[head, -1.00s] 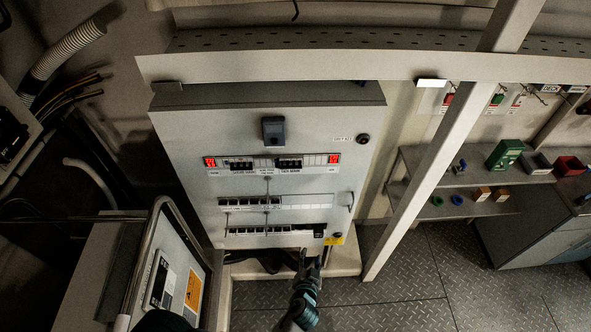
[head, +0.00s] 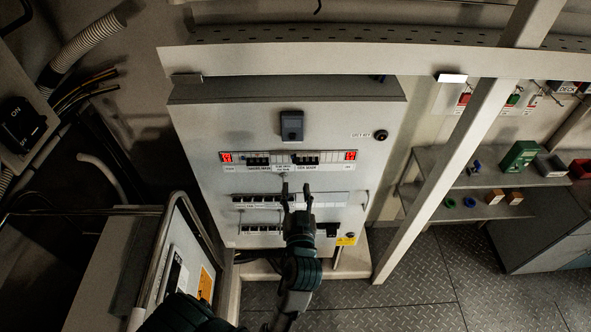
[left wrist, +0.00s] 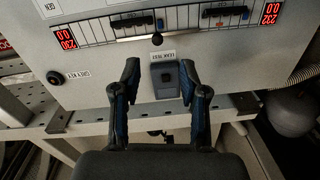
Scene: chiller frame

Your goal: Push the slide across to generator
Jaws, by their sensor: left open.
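The grey panel (head: 195,135) has a top row with two dark breakers, one left (head: 258,160) and one right (head: 306,159), between red displays. The wrist view shows the row upside down, with breakers (left wrist: 131,23) and (left wrist: 224,12). My left gripper (head: 296,189) is open and empty, in front of the panel just below the top row. In the wrist view its fingers (left wrist: 160,68) stand apart around the view of a grey box. My right gripper is not in view.
The grey box (head: 291,126) sticks out above the top row. Lower breaker rows (head: 258,200) lie partly behind my gripper. A slanted white post (head: 440,175) stands to the right, with a shelf (head: 487,212) beyond. A metal rail (head: 150,250) is at lower left.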

